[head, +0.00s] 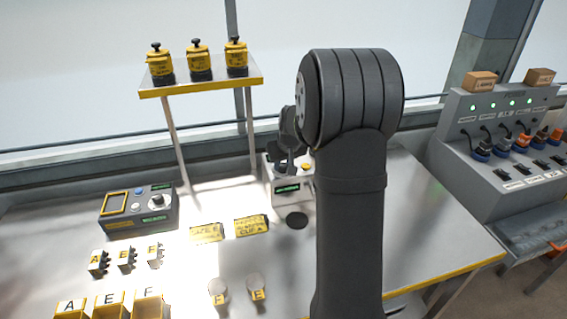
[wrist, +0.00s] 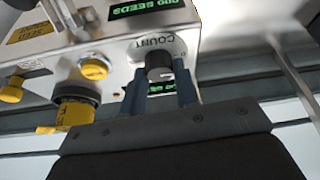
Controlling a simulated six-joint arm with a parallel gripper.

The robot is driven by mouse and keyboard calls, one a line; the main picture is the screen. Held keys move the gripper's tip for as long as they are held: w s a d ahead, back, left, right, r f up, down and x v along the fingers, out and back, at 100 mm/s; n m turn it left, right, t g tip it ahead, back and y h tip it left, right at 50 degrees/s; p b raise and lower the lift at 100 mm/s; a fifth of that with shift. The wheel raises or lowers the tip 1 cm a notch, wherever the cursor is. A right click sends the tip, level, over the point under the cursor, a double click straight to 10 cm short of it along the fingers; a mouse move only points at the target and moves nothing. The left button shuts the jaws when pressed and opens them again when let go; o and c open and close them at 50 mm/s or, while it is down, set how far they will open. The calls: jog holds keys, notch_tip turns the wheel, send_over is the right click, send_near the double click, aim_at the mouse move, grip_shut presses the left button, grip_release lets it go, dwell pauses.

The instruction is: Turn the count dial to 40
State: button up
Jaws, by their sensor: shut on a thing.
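The count dial (wrist: 158,62) is a dark round knob under the upside-down label COUNT on the pale face of the tray seeder (wrist: 205,12). My gripper (wrist: 159,84) has its two blue-grey fingers on either side of the dial and is shut on it. A green display reading 000 SEEDS (wrist: 145,7) shows upside down. A second green display shows partly between the fingers, and I cannot read its setting. In the head view the seeder (head: 292,190) stands behind my arm, which hides the dial and most of the gripper.
A yellow button (wrist: 93,67) and a yellow-and-black fitting (wrist: 75,108) sit beside the dial. A shelf (head: 200,86) with several yellow-black canisters, a control box (head: 140,208) and a power panel (head: 470,150) stand around. The table's right part is clear.

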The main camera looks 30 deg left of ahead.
jog(key=m+h, duration=0.1)
jog(key=m, duration=0.2)
jog(key=m+t, duration=0.1)
jog(key=m, duration=0.2)
jog(key=shift+s+a+h, duration=0.1)
jog(key=shift+a+h, duration=0.1)
jog(key=shift+h, duration=0.2)
jog(key=m+h, duration=0.1)
jog(key=m, duration=0.1)
jog(key=m+h, duration=0.1)
jog(key=m, duration=0.2)
jog(key=shift+a+m+t, duration=0.1)
jog(key=shift+m+t, duration=0.2)
jog(key=shift+t, duration=0.1)
jog(key=m+h, duration=0.1)
jog(key=m, duration=0.1)
jog(key=m+h, duration=0.1)
jog(key=m, duration=0.2)
jog(key=shift+a+g, duration=0.1)
jog(key=shift+g, duration=0.3)
jog(key=m, duration=0.3)
jog(key=m+g+h, duration=0.1)
jog(key=m, duration=0.2)
jog(key=shift+a+g, duration=0.1)
jog(key=shift+g, duration=0.2)
jog(key=o, duration=1)
jog(key=shift+c, duration=0.2)
jog(key=shift+r, duration=0.1)
